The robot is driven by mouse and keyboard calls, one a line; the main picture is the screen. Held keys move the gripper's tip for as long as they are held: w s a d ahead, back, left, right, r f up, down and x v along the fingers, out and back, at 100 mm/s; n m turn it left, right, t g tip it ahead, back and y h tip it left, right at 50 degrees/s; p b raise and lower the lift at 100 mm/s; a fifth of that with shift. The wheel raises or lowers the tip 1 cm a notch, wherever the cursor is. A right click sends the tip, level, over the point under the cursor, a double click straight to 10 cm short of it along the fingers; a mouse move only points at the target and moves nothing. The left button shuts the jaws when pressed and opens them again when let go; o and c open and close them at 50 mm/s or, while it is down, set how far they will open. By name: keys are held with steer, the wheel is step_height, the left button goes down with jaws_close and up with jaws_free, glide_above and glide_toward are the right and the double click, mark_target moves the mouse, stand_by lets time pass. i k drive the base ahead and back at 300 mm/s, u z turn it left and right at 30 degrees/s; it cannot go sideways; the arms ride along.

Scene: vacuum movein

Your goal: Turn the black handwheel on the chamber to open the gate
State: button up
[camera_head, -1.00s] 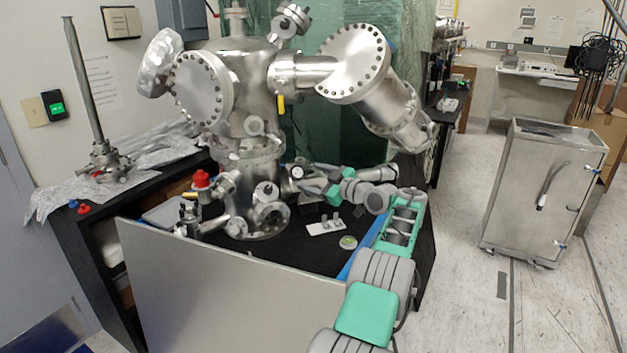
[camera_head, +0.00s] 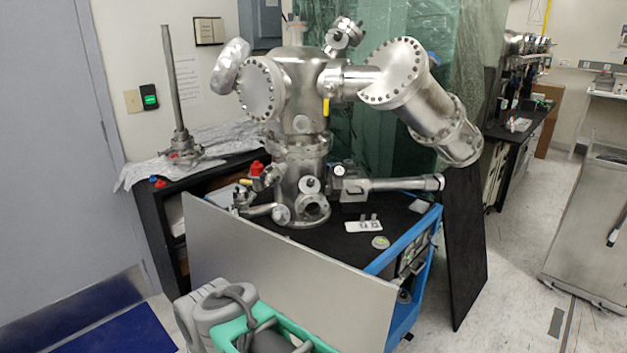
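The steel chamber (camera_head: 302,95) stands upright on a black-topped cart. A gate valve body (camera_head: 352,187) sticks out to the right from its lower part, with a long horizontal cylinder (camera_head: 400,184). A small round part with a pale face and dark rim (camera_head: 338,170) sits where the valve meets the chamber. I cannot tell whether this is the black handwheel; no other clear black wheel shows. My grey and green arm crosses the bottom of the view, in front of the cart. My gripper is out of view. Nothing of mine touches the valve.
A grey panel (camera_head: 290,275) leans along the cart's front, between me and the chamber. The blue cart frame (camera_head: 415,275) and a dark board (camera_head: 465,245) stand to its right. A steel cabinet (camera_head: 590,235) is at far right, with free floor before it.

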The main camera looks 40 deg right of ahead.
mark_target(338, 170)
steer(key=u, duration=1.65)
steer(key=k, duration=0.95)
steer(key=z, duration=1.85)
